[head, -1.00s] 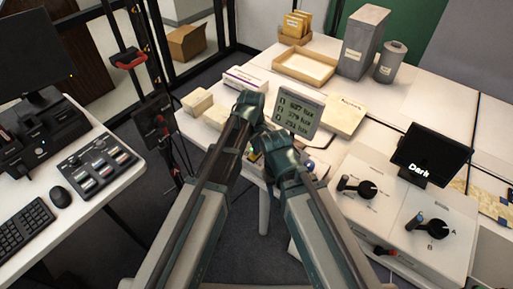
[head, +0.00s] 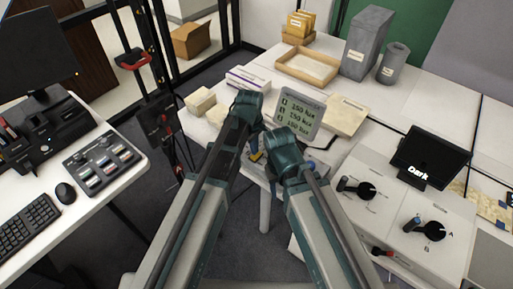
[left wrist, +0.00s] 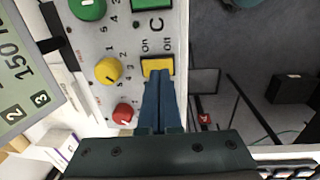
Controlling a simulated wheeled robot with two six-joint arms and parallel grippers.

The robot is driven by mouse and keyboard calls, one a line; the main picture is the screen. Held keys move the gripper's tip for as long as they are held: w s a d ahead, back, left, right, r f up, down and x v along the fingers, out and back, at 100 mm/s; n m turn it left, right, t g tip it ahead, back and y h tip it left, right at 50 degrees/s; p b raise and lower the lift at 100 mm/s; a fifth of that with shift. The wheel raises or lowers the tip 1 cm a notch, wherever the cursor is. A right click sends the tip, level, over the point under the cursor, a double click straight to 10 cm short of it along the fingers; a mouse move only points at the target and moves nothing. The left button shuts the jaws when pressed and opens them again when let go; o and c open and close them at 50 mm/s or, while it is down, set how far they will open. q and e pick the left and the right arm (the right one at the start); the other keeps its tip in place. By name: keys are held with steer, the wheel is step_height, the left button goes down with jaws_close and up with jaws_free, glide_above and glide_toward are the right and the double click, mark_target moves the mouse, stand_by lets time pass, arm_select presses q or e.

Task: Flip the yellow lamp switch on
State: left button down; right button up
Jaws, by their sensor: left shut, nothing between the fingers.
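The yellow lamp switch (left wrist: 157,67) is a yellow rectangular rocker on a grey panel (left wrist: 122,40) in the left wrist view. The words On and Off stand beside it. I cannot tell which side is pressed. My left gripper (left wrist: 160,76) is shut and empty, its blue fingertips at the switch's lower edge in that view; contact is unclear. A yellow knob (left wrist: 108,71) sits left of the switch. The lux display (head: 296,114) reads 150 lux on its lines; it also shows in the left wrist view (left wrist: 25,85). My right gripper is hidden in the head view.
A green knob (left wrist: 88,8) and a red knob (left wrist: 124,112) flank the yellow knob. A green switch (left wrist: 145,4) lies past the yellow one. A console with black dials (head: 362,190) and a screen reading Dark (head: 430,158) stands at right.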

mark_target(254, 157)
arm_select(q)
step_height(254, 157, up, 12)
steer(key=s+a+p, duration=0.1)
steer(key=p, duration=1)
steer(key=shift+s+r, duration=0.15)
steer(key=shift+s, duration=0.05)
steer(key=shift+w+d, duration=0.4)
steer(key=shift+w, duration=0.25)
steer(key=f+b, duration=0.4)
steer(key=w+f+b, duration=0.1)
steer(key=f+b, duration=0.4)
steer(key=d+f+b, duration=0.1)
steer(key=f+b, duration=0.3)
steer(key=shift+w+d+f, duration=0.1)
steer(key=shift+w+f, duration=0.2)
steer(key=shift+f, duration=0.1)
steer(key=shift+b, duration=0.3)
